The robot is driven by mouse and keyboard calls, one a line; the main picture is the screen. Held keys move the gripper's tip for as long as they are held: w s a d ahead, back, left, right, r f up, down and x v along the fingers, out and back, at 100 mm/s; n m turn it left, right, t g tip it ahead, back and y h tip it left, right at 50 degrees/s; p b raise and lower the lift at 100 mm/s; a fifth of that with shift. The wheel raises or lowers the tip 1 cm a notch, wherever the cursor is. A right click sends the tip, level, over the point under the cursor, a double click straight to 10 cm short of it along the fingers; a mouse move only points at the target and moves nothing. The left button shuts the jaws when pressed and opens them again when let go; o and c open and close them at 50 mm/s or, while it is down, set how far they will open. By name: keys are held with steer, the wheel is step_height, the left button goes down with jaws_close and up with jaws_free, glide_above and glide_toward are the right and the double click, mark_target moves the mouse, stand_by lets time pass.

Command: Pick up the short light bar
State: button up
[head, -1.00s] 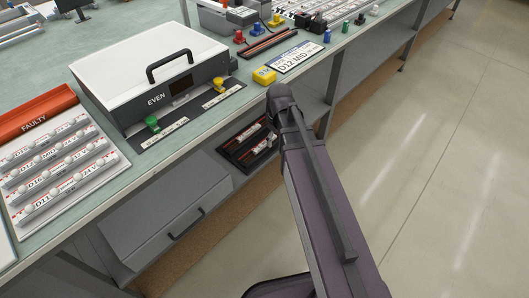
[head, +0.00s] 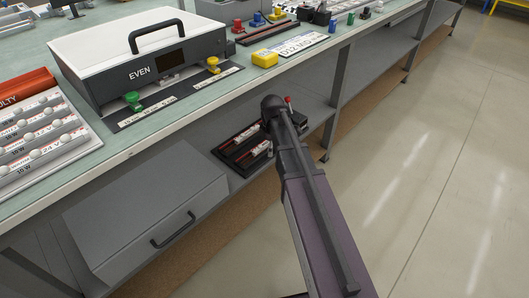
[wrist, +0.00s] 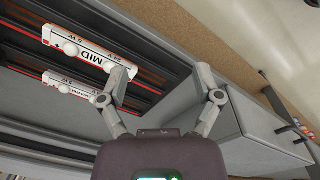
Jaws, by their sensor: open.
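A white light bar marked MID, 24 V and 5 W (wrist: 88,51) lies in a dark slotted tray (wrist: 165,57) in the wrist view. A second white bar marked 5 W (wrist: 68,86) lies beside it, its right end partly hidden by my left finger. I cannot tell which one is the short bar. My gripper (wrist: 166,76) is open, with nothing between its fingers; both bars are left of the gap between them. In the head view the tray (head: 229,151) is on the lower shelf, and my arm covers its right side and hides most of the gripper.
A grey drawer unit (head: 146,212) stands left of the tray under the bench; it also shows in the wrist view (wrist: 262,140). The EVEN box (head: 85,72), the FAULTY rack (head: 45,175) and a yellow block (head: 265,59) are on the bench top above. The floor at right is clear.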

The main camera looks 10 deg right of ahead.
mark_target(265, 142)
steer(key=w+n, duration=0.8)
steer(key=w, duration=0.1)
steer(key=shift+w+f+n, duration=0.2)
steer(key=shift+f+n, duration=0.15)
steer(key=shift+n, duration=0.05)
steer(key=shift+w+n, duration=0.8)
steer(key=shift+n, duration=0.1)
steer(key=shift+f, duration=0.1)
steer(key=shift+f+b, duration=1.1)
steer(key=shift+w+f+b, duration=0.1)
steer(key=shift+f+b, duration=2.5)
jaws_close()
